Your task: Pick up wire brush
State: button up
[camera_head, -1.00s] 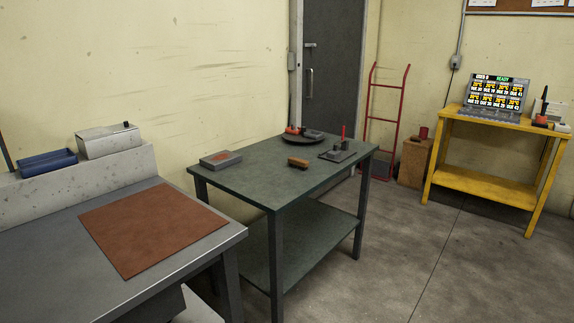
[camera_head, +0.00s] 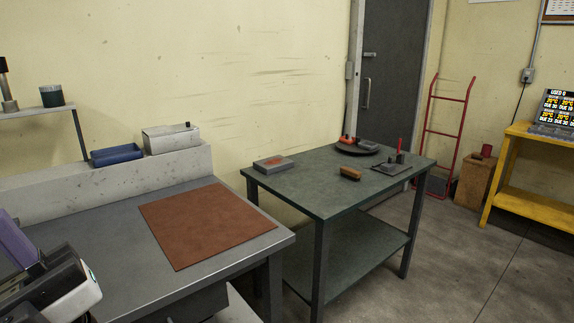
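A small brush with a brown, wood-coloured back (camera_head: 350,172) lies on the green table, near the middle of its top. It appears to be the wire brush; its bristles are too small to make out. The green table (camera_head: 310,197) stands beyond the grey bench, against the wall. Nothing touches the brush, and the table top around it is bare.
The grey bench (camera_head: 108,218) with a brown mat (camera_head: 205,222) fills the left foreground. Open floor (camera_head: 450,270) lies to the right.

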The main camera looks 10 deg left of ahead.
aim_at(355, 175)
jog(key=i+l, duration=0.2)
jog(key=i, duration=0.25)
jog(key=i+l, duration=0.2)
jog(key=i, duration=0.25)
jog(key=i+l, duration=0.2)
jog(key=i, duration=0.3)
jog(key=i+l, duration=0.25)
jog(key=i, duration=0.2)
jog(key=i+l, duration=0.2)
jog(key=i, duration=0.25)
